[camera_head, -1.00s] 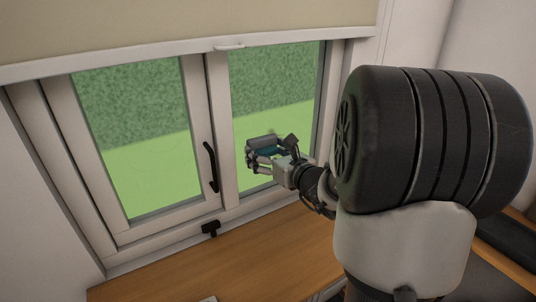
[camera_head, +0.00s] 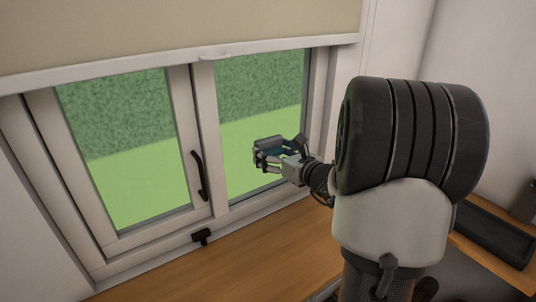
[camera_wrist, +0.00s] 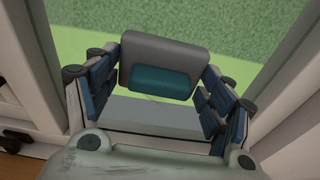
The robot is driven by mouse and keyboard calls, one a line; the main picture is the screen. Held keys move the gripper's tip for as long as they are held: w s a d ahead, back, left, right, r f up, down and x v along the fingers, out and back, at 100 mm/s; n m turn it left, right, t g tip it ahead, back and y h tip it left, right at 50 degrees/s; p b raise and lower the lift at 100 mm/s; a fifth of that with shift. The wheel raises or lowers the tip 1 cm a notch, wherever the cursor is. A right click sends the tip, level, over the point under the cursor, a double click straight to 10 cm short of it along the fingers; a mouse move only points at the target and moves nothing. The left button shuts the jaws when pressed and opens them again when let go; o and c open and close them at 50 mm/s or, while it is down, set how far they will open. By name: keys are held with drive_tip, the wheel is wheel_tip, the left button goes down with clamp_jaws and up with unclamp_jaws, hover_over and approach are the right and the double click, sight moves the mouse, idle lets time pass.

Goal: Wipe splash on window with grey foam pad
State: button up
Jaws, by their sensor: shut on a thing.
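My gripper (camera_head: 272,158) is in front of the right window pane (camera_head: 235,125), and its fingers are shut on the grey foam pad (camera_head: 268,143). In the wrist view the grey foam pad (camera_wrist: 165,55) sits between the two blue-lined fingers, with a teal block on its near side. The pad's far face is toward the glass; I cannot tell whether it touches. No splash stands out clearly on the pane; the pad and gripper cover part of the glass.
A black window handle (camera_head: 199,175) is on the middle frame, and a black stay (camera_head: 201,236) sits at the sill. A beige blind (camera_head: 170,30) hangs above. The wooden top (camera_head: 230,265) below is mostly clear. A dark tray (camera_head: 495,235) lies at the right.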

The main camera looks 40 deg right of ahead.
drive_tip(key=d+p, duration=0.1)
drive_tip(key=d, duration=0.7)
drive_tip(key=shift+s+d+p, duration=0.25)
drive_tip(key=shift+s+p, duration=0.05)
drive_tip(key=shift+s, duration=0.1)
idle(0.3)
drive_tip(key=shift+s, duration=0.1)
drive_tip(key=shift+s+a, duration=0.15)
drive_tip(key=shift+s, duration=1.3)
drive_tip(key=shift+s+a, duration=0.1)
drive_tip(key=shift+s, duration=1.35)
drive_tip(key=s, duration=0.3)
drive_tip(key=shift+a, duration=0.15)
